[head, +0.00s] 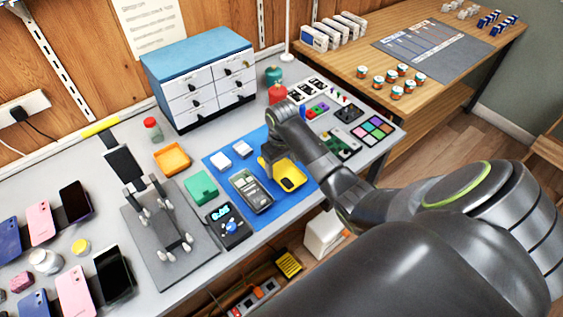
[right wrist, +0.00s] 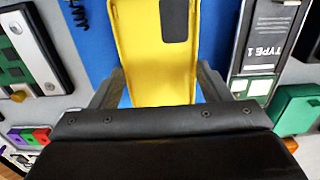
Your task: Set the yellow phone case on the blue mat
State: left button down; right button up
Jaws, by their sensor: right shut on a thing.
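The yellow phone case (head: 291,178) is over the right part of the blue mat (head: 280,206); I cannot tell whether it touches the mat. My right gripper (head: 271,163) is shut on the case, and my arm hides part of it in the head view. In the right wrist view the yellow case (right wrist: 150,60) stands between the two fingers of the gripper (right wrist: 160,88), its dark camera cut-out at the top. The blue mat (right wrist: 95,40) shows behind it. My left gripper is not in view.
A black device (head: 229,226), a green box (head: 200,187) and an orange tray (head: 172,158) are further left. A drawer cabinet (head: 200,80) stands behind.

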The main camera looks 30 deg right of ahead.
jog(key=o, duration=1)
jog(key=shift+o, duration=0.6)
jog(key=shift+r+p, duration=0.65)
jog(key=shift+p, duration=0.45)
jog(key=shift+r, duration=0.1)
notch_tip(320, 180, up, 7)
jog(key=p, duration=0.8)
jog(key=shift+p, duration=0.3)
